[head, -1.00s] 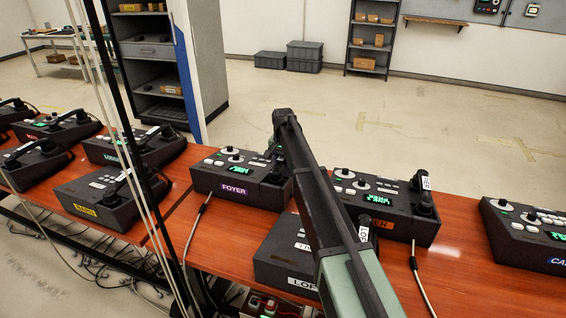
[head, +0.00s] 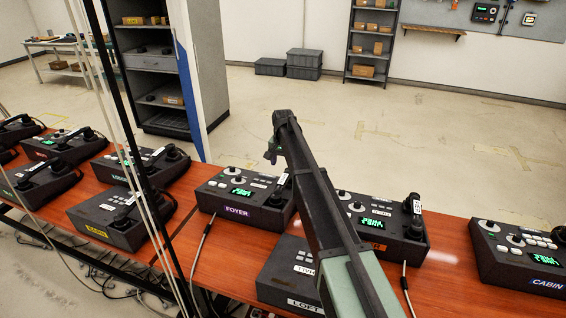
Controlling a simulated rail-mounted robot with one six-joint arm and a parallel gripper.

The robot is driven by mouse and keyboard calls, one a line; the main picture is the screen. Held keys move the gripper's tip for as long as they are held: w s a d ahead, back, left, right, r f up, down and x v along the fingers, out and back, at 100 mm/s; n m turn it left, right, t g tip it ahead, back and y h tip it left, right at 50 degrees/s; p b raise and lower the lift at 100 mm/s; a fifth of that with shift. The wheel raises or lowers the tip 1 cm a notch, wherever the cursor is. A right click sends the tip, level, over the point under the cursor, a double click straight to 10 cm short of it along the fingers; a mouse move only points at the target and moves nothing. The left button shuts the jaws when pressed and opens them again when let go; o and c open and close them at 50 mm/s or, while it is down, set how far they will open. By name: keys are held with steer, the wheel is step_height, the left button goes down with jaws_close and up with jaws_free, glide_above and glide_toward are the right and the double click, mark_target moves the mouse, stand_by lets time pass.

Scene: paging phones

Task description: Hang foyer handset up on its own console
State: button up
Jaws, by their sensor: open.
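The foyer console (head: 225,197) is a dark box with a purple FOYER label, a green display and several buttons. It stands on the wooden bench, left of my arm. A dark handset-like piece (head: 281,191) with a white tag is at its right end. My arm hides part of it, so I cannot read the tag or tell how it is seated. My gripper (head: 271,154) is small in the head view, open, above and behind the console's right end. It looks empty and clear of the console.
Right of my arm is a console with an orange label (head: 373,246), its handset (head: 412,214) at its right end. The LOFT console (head: 283,270) is in front, partly behind my arm. The CABIN console (head: 515,262) is far right. Several consoles crowd the left, behind a dark post and cables (head: 140,165).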

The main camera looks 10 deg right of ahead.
steer(key=s+r+n, duration=0.1)
steer(key=s+n, duration=0.4)
steer(key=s, duration=3.6)
steer(key=shift+s+r+n, duration=0.35)
steer(key=shift+r+n, duration=0.05)
